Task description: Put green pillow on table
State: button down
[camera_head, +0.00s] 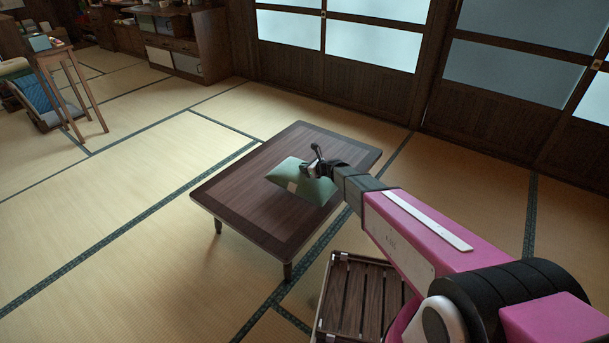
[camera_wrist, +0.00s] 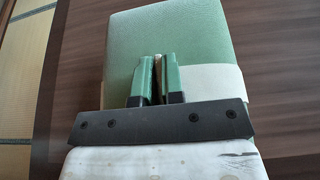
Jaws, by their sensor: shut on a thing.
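The green pillow (camera_head: 295,181) is at the middle of the low dark wooden table (camera_head: 240,208) in the head view. My gripper (camera_head: 313,170) is over the pillow's upper right part and is shut on it. In the wrist view the green pillow (camera_wrist: 190,45) fills the area beyond the fingers, with a pale band at its right. The two green-faced fingers of my gripper (camera_wrist: 159,75) are close together against the pillow. The table top (camera_wrist: 275,50) shows behind and below it. I cannot tell whether the pillow's underside touches the table.
A slatted wooden crate or stand (camera_head: 355,295) is on the tatami just in front of the table, below my arm. A wooden stool (camera_head: 65,80) and a blue seat (camera_head: 38,100) are at the far left. Tatami (camera_head: 130,190) left of the table is clear.

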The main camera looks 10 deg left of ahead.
jog(key=shift+f, duration=1.85)
jog(key=shift+f, duration=0.1)
jog(key=c, duration=1.2)
grip_release()
jog(key=shift+f, duration=0.1)
jog(key=shift+c, duration=0.2)
jog(key=shift+s+d+r, duration=0.2)
jog(key=shift+d+r, duration=0.1)
jog(key=shift+d, duration=0.05)
jog(key=v, duration=1.1)
jog(key=shift+s+d+r, duration=0.1)
